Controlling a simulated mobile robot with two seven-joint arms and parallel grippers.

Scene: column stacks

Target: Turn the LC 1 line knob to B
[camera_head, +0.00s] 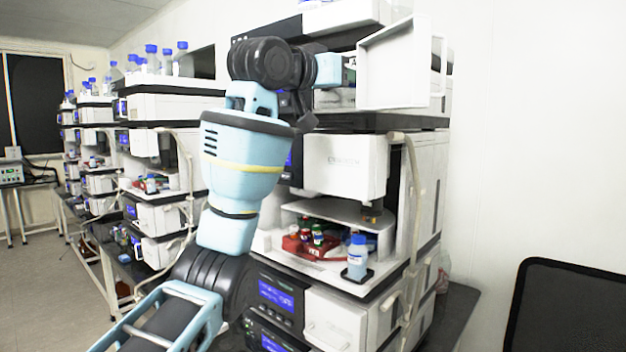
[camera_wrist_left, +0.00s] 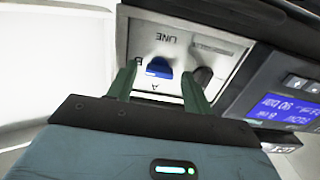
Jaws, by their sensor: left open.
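In the left wrist view, the LINE panel (camera_wrist_left: 206,45) appears upside down, with a blue knob (camera_wrist_left: 158,67) on it. The letter B is left of the knob and A is below it. I cannot tell surely which letter the knob points at. My left gripper (camera_wrist_left: 159,76) is open, with one dark green finger on each side of the knob; whether they touch it is unclear. In the head view my left arm reaches up to the top of the nearest column stack, and my left gripper (camera_head: 347,69) is partly hidden there by an open white door (camera_head: 395,65). My right gripper is not in view.
A dark round part (camera_wrist_left: 203,76) sits beside the blue knob, close to the right finger. A blue display (camera_wrist_left: 285,110) is at the right. Lower in the stack, a red vial rack (camera_head: 312,252) and a blue-capped bottle (camera_head: 357,258) stand in an open bay.

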